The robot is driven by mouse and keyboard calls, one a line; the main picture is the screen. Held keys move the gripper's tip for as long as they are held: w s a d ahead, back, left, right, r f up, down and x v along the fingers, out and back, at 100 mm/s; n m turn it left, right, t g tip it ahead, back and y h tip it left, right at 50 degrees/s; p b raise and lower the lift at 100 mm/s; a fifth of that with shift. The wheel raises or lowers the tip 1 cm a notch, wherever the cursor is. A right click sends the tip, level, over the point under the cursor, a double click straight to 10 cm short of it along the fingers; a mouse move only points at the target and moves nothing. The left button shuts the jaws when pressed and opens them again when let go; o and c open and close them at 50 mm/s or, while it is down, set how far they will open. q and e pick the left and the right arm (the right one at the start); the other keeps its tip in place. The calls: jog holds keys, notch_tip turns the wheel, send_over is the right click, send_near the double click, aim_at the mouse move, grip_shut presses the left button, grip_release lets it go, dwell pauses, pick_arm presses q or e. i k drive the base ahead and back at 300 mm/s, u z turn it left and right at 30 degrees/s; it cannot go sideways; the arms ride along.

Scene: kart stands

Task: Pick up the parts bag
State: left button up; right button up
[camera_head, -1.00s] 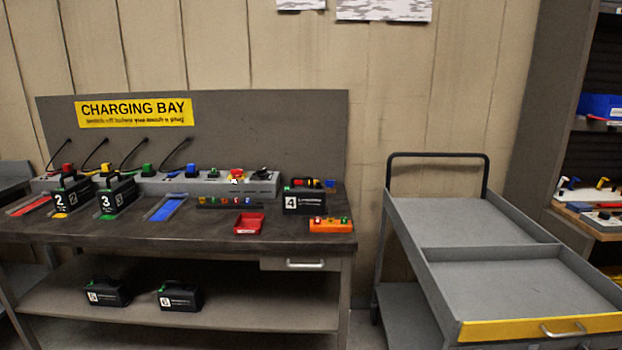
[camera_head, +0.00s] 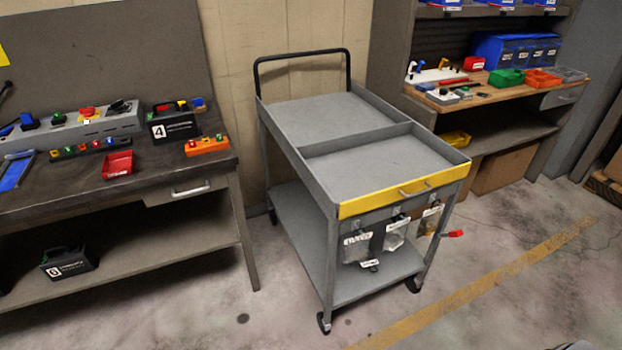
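Small clear parts bags hang in a row on the front of the grey cart (camera_head: 320,180), below its yellow front edge. The left bag (camera_head: 356,248) and the middle bag (camera_head: 396,234) look mostly clear with white labels. The right bag (camera_head: 430,220) has a yellowish tint. Their contents are too small to tell, and I cannot tell which one the task means. Neither of my grippers is in view. A small dark shape at the bottom right edge is too cut off to identify.
The charging bench (camera_head: 120,180) stands left of the cart, with a red tray (camera_head: 117,165) and a battery marked 4 (camera_head: 175,124). A wooden workbench (camera_head: 500,95) with bins stands at the back right. A red-tipped item (camera_head: 453,233) sticks out at the cart's right. The floor in front is clear.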

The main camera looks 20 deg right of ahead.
aim_at(430, 218)
jog(key=z, duration=3.1)
jog(key=i, duration=3.15)
jog(key=u, duration=2.3)
